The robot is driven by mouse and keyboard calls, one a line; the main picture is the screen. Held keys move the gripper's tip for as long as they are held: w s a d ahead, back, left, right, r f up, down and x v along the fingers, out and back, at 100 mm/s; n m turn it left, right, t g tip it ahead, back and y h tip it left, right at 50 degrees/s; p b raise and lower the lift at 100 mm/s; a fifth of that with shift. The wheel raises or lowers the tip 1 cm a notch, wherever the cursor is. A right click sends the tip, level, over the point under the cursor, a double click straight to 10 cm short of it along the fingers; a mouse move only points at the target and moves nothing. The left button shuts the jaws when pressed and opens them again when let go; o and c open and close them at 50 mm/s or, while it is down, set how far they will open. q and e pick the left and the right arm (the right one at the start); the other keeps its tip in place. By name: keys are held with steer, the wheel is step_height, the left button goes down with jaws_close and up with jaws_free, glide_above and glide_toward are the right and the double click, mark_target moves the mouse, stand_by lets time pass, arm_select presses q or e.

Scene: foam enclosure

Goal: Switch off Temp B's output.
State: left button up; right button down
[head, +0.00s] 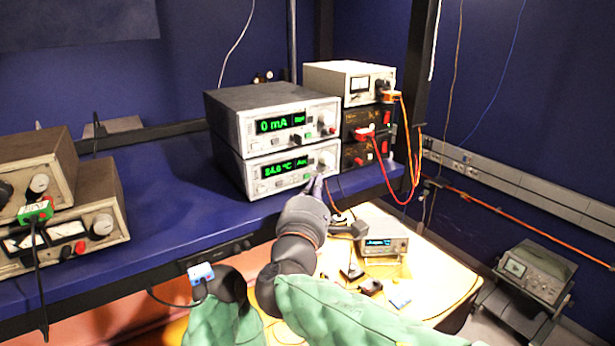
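The lower unit (258,178) of the two-high grey stack on the blue shelf reads about 84.8 °C in green, with a small word beside it. I cannot read a "Temp B" label on it. My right gripper (318,185) is at the lower right of its front panel, with fingers close together and nothing seen between them. The fingertips overlap the panel's lower right controls; I cannot tell whether they touch. Another green-sleeved arm part with a dark end (230,284) is at the bottom, probably my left arm; its fingers cannot be made out.
The upper grey unit (272,119) reads 0 mA. Red and orange leads (402,165) hang from the units to the right. Older meters (68,215) stand at left. Below is a yellow bench (435,280) with a small display unit (378,241). The shelf's middle is clear.

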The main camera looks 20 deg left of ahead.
steer(key=shift+w+a, duration=0.1)
steer(key=shift+w+a, duration=0.2)
steer(key=shift+a, duration=0.05)
steer(key=shift+w+a+b, duration=0.15)
steer(key=shift+a+b, duration=0.05)
steer(key=shift+b, duration=0.15)
stand_by(0.8)
stand_by(0.3)
steer(key=shift+s+d+f+b, duration=0.1)
steer(key=shift+s+d+b, duration=0.2)
steer(key=shift+b, duration=0.25)
steer(key=shift+s+d, duration=0.15)
steer(key=shift+d, duration=0.1)
